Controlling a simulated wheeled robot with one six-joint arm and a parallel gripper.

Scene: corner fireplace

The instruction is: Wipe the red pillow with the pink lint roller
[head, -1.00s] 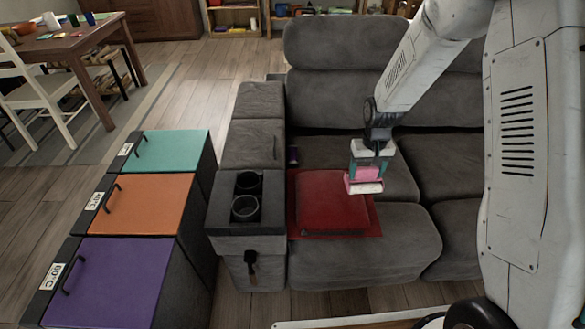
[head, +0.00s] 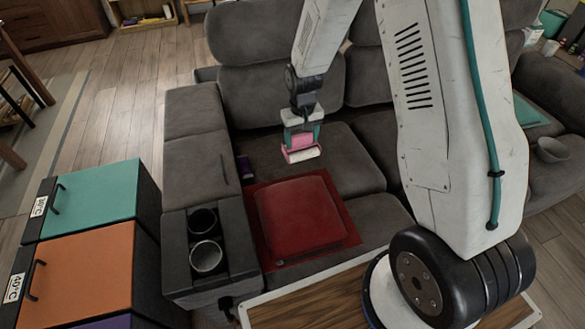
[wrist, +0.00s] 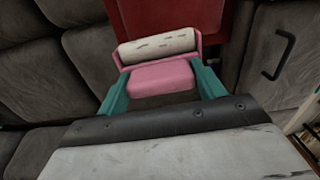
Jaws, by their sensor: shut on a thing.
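The red pillow (head: 298,215) lies flat on a red cloth (head: 345,222) on the grey sofa seat, beside the armrest with cup holders. My gripper (head: 301,140) is shut on the pink lint roller (head: 302,146), above the sofa seat and behind the pillow in the head view. The roller's white cylinder points downward, apart from the pillow. In the wrist view, the teal fingers grip the pink lint roller (wrist: 163,77) from both sides, and its white cylinder (wrist: 157,46) shows marks. The red pillow (wrist: 165,16) shows beyond it, partly hidden by the roller.
The sofa armrest (head: 212,240) has two cup holders. A dark purple object (head: 245,168) lies between armrest and seat. Lidded bins, one teal (head: 90,200) and one orange (head: 85,268), stand at left. A wooden surface (head: 300,308) is in front. A grey bowl (head: 551,149) sits at right.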

